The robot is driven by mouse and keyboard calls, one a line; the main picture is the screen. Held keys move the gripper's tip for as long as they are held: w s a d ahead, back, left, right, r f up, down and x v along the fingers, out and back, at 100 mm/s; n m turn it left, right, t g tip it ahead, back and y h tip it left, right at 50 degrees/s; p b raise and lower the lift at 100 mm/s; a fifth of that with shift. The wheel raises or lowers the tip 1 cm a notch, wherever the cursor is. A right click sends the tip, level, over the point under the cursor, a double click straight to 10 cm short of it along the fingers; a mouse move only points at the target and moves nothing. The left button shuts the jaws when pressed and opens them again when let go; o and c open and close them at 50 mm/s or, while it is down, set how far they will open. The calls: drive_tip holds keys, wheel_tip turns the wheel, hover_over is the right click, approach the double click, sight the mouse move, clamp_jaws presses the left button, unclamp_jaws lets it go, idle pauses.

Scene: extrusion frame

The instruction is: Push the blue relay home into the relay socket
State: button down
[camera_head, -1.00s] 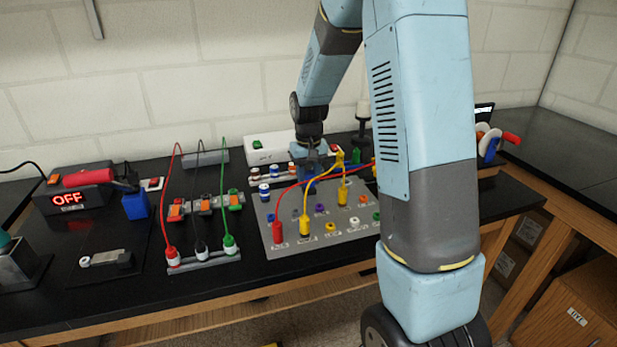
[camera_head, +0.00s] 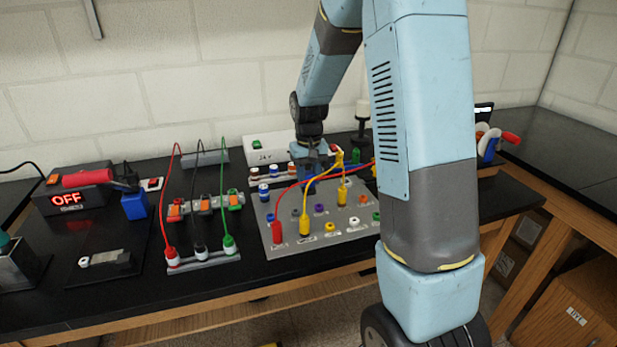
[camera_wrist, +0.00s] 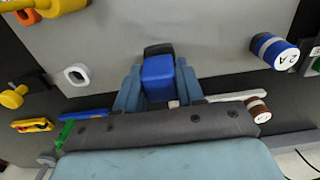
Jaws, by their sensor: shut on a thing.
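The blue relay (camera_wrist: 158,78) sits between the fingers of my gripper (camera_wrist: 158,85) in the wrist view. The gripper is shut on it, over the grey panel. A black block (camera_wrist: 158,49) shows at the relay's far end; it may be the relay socket, but I cannot tell how deep the relay sits in it. In the head view my gripper (camera_head: 308,160) is at the back of the grey panel (camera_head: 290,245), partly behind the red and yellow leads.
Red and yellow leads (camera_head: 306,215) arch over the panel close to my gripper. A blue-and-white cylinder (camera_wrist: 275,50) stands to the right in the wrist view. A white box (camera_head: 268,145) stands behind. The OFF display unit (camera_head: 70,199) is at the left.

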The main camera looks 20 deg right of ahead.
sight(308, 173)
drive_tip(key=shift+f, duration=0.4)
idle(0.4)
drive_tip(key=c, duration=0.6)
unclamp_jaws()
drive_tip(key=shift+r, duration=0.1)
wheel_tip(308, 173, up, 14)
drive_tip(key=shift+f, duration=0.25)
